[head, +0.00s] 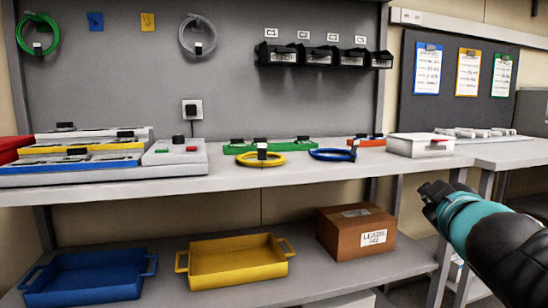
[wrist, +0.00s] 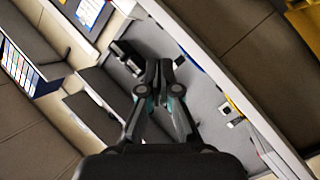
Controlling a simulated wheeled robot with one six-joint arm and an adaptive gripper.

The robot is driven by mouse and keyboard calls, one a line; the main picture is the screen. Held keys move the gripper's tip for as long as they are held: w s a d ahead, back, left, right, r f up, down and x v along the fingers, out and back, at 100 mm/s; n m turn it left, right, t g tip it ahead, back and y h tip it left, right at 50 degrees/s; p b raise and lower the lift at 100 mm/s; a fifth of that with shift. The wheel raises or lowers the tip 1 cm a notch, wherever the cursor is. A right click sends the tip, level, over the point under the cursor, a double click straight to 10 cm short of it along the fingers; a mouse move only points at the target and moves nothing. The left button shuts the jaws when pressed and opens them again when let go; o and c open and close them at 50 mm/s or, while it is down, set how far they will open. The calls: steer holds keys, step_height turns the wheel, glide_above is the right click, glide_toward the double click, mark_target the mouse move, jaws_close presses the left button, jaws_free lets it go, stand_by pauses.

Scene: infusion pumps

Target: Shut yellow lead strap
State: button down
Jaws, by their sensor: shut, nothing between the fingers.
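The yellow lead (head: 275,161) lies coiled on the bench top, near the middle in the head view. Its dark strap (head: 262,147) stands up at the back of the coil with a pale patch on it; whether it is open or closed is too small to tell. My gripper (head: 430,191) is in front of the bench at the right, well apart from the lead. In the wrist view my gripper (wrist: 158,72) has its fingers together with nothing between them. I cannot make out the strap in the wrist view.
A blue lead (head: 333,155) lies right of the yellow one, with a white box (head: 420,150) farther right. A grey unit with red and green buttons (head: 174,158) stands left. Green and orange strips lie behind the leads. The lower shelf holds a yellow bin (head: 238,267) and a cardboard box (head: 342,236).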

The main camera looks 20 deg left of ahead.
steer(key=w+a+r+n+y+b, duration=0.25)
steer(key=a+r+n+y, duration=0.45)
steer(key=a+n+y, duration=0.4)
steer(key=n+g+y, duration=0.4)
steer(key=n+g, duration=0.6)
steer(key=n, duration=0.1)
glide_toward(262, 152)
steer(key=s+a, duration=0.2)
steer(key=a, duration=0.4)
steer(key=shift+t, duration=0.3)
steer(key=shift+w+a+r+b, duration=0.15)
steer(key=shift+w+r, duration=0.05)
steer(key=shift+w, duration=0.45)
steer(key=shift+w+a+r+b, duration=0.1)
steer(key=shift+w+r+b, duration=0.05)
steer(key=shift+w, duration=0.5)
steer(key=shift+w+a+r+b, duration=0.15)
steer(key=shift+w+r, duration=0.05)
steer(key=shift+w, duration=0.45)
steer(key=shift+r+p, duration=0.25)
steer(key=shift+p, duration=0.25)
